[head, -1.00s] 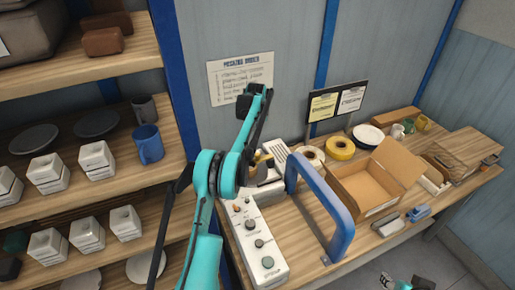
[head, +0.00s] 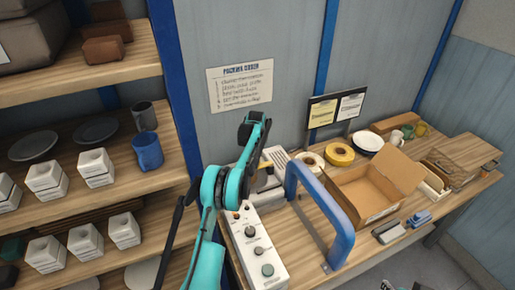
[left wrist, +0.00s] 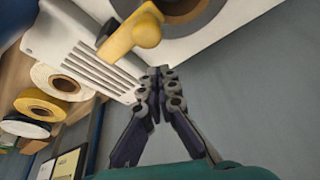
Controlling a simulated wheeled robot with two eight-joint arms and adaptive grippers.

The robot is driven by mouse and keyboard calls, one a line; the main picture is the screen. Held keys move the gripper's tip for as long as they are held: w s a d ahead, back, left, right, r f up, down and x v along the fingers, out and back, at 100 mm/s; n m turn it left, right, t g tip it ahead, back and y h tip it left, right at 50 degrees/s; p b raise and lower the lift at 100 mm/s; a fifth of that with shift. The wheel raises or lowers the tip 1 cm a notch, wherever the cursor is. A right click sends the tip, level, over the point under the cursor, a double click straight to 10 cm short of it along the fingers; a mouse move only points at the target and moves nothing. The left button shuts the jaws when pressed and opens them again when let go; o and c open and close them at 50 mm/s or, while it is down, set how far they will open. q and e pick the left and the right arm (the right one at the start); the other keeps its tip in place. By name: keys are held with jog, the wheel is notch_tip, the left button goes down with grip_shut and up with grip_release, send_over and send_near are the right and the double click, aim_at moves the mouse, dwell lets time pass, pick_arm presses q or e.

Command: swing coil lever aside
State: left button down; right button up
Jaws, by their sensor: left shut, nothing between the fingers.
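The yellow lever (left wrist: 145,32), with a rounded knob, is on the white machine (left wrist: 80,45) at the top of the left wrist view. My left gripper (left wrist: 157,72) is shut and empty below the lever in that picture, with a visible gap between them. In the head view the white machine (head: 277,156) stands at the back left of the bench, partly hidden by my left arm.
A blue arched handle (head: 325,215) stands just right of the white control box (head: 262,262). Tape rolls (head: 340,154), an open cardboard box (head: 372,190) and notices (head: 337,109) are farther right. A shelf (head: 95,195) with cups and plates is close on the left.

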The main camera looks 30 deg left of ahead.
aim_at(258, 160)
pick_arm(q)
jog(key=shift+s+d+f, duration=0.1)
jog(key=shift+s+d, duration=0.15)
jog(key=shift+s, duration=0.3)
jog(key=shift+s+d, duration=0.2)
jog(key=shift+s, duration=0.3)
jog(key=shift+s+d+n+b, duration=0.25)
jog(key=shift+n+b, duration=0.1)
jog(key=shift+n, duration=0.25)
jog(key=shift+s+d+n+y+b, duration=0.4)
jog(key=shift+n+y+b, duration=0.15)
jog(key=shift+n, duration=0.45)
jog(key=d+n+g+y+b, duration=0.1)
jog(key=d+n+g, duration=0.2)
jog(key=d+n, duration=0.4)
jog(key=shift+s+d+n+g, duration=0.25)
jog(key=shift+n+g, duration=0.15)
jog(key=shift+n, duration=1.4)
jog(key=shift+d, duration=0.1)
